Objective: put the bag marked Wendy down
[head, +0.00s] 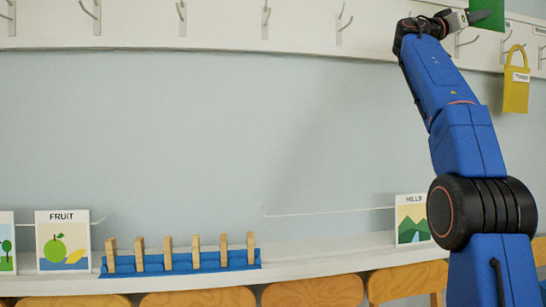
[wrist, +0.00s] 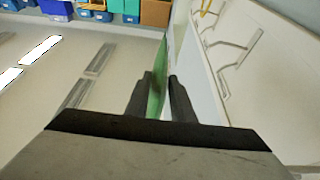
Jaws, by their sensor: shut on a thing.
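My gripper (head: 478,16) is raised at the top right of the head view, in front of the white hook rail. It is shut on a green bag (head: 493,17), of which only part shows at the top edge. In the wrist view my gripper (wrist: 160,77) has the thin green bag (wrist: 157,92) edge-on between its two dark fingers. No name shows on the green bag in either view, so I cannot tell whether it is marked Wendy.
A yellow bag (head: 516,92) with a small name label hangs to the right. Empty double hooks (head: 266,20) line the rail (head: 220,32). Below, a shelf (head: 330,246) holds picture cards (head: 63,241) and a blue strip (head: 190,268) with several wooden pegs.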

